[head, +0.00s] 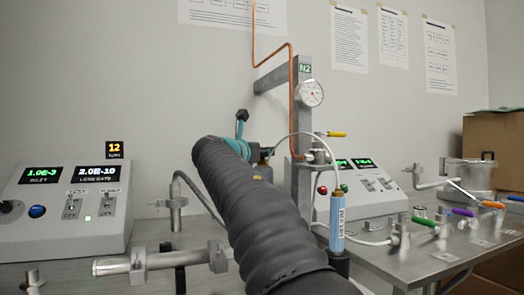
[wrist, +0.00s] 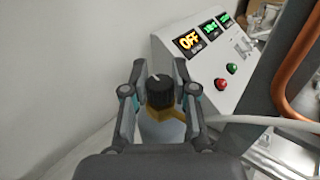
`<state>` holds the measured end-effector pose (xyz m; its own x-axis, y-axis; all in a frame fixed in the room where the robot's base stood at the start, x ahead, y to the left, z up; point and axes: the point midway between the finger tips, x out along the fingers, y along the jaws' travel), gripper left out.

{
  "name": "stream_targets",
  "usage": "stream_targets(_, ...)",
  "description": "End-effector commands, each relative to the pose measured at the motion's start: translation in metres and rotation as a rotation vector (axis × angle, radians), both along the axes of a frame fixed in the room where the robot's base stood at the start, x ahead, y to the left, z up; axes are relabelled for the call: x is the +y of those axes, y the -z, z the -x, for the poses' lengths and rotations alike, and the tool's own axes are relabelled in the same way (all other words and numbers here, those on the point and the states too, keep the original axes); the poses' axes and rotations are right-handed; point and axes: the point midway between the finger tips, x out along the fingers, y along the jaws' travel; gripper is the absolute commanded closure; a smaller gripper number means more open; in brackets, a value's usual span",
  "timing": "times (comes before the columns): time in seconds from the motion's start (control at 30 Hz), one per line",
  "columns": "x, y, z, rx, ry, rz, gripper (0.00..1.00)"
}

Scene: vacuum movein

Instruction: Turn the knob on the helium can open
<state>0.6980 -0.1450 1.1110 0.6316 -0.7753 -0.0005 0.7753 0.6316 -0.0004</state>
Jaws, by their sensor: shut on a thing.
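The black knob (wrist: 158,88), with a white mark on its top, sits on the helium can (wrist: 160,130), which shows a pale body and a yellow collar in the wrist view. My gripper (wrist: 160,80) is shut on the knob, with one finger on each side of it. The can's lower part is hidden by my wrist. In the head view my arm hides the knob and most of the can. Part of my gripper (head: 242,124) shows there past the arm's dark sleeve.
A white hose (wrist: 255,122) runs right from near the can. A control box (wrist: 212,60) with an "OFF" display stands behind it. A copper pipe (head: 292,95) and post (head: 302,130) rise on the right. A blue labelled cylinder (head: 337,215) stands right of my arm.

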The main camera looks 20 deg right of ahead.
Motion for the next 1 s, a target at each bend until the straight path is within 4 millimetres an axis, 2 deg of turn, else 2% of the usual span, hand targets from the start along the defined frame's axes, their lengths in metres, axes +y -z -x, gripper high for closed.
stream_targets(0.13, 0.0010, -0.0054, -0.0024, 0.006, 0.104, 0.001, 1.00)
stream_targets(0.43, -0.0002, -0.0012, -0.0017, -0.003, 0.316, 0.004, 1.00)
stream_targets(0.93, 0.0003, -0.0008, 0.0003, -0.002, 0.370, 0.001, 1.00)
stream_targets(0.97, 0.0004, -0.0008, 0.0003, -0.002, 0.369, 0.001, 0.65)
stream_targets(1.0, 0.0005, -0.0008, 0.0002, -0.001, 0.369, 0.002, 0.55)
